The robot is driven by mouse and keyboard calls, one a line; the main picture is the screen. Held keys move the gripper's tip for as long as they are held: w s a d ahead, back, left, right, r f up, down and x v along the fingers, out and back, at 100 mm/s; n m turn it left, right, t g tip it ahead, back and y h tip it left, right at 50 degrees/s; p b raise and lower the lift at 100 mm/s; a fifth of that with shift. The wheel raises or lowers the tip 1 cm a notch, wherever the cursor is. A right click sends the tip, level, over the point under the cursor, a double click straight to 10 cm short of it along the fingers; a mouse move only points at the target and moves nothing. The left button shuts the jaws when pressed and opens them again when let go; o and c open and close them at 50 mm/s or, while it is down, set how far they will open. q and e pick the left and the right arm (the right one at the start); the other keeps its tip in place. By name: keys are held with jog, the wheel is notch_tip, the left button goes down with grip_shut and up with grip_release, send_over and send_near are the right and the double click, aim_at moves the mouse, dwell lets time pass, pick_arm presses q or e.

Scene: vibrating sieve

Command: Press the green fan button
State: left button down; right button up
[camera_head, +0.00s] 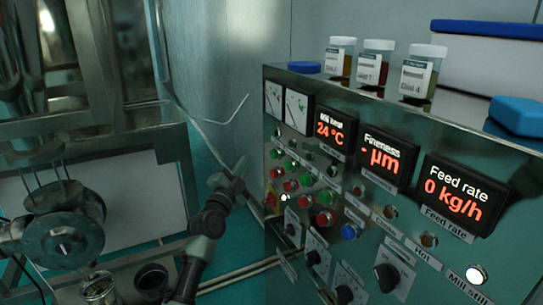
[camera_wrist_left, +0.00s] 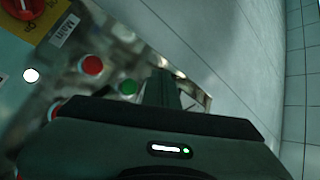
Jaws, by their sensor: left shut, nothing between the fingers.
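The metal control panel (camera_head: 310,235) stands on the right in the head view, with rows of green and red buttons. Green buttons (camera_head: 290,165) sit at the panel's left; their labels are too small to read, so I cannot tell which is the fan button. My left gripper (camera_head: 238,168) is shut and empty, just left of the panel's button rows. In the left wrist view its fingers (camera_wrist_left: 162,90) show beside a green button (camera_wrist_left: 128,87), with a red button (camera_wrist_left: 93,65) farther left. I cannot tell whether they touch. My right gripper is not in view.
A red-and-yellow main switch (camera_wrist_left: 28,12) and a lit white lamp (camera_wrist_left: 31,75) are near the buttons. Black knobs (camera_head: 387,277) line the lower panel. Sample jars (camera_head: 375,62) and blue-lidded boxes stand on top. Metal machinery (camera_head: 62,235) stands at the left.

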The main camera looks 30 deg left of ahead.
aim_at(274, 155)
pick_arm(q)
jog(key=shift+w+d, duration=0.8)
jog(key=shift+w, duration=0.3)
jog(key=shift+w+d, duration=0.8)
jog(key=shift+w, duration=0.25)
jog(key=shift+w+d, duration=0.1)
jog(key=shift+w, duration=0.05)
dwell(0.4)
jog(key=shift+w+d, duration=0.15)
jog(key=shift+w, duration=0.05)
jog(key=shift+w+d, duration=0.35)
jog(key=shift+w, duration=0.05)
dwell(0.9)
jog(key=shift+a, duration=0.1)
jog(key=shift+s+a, duration=0.45)
jog(key=shift+s, duration=0.3)
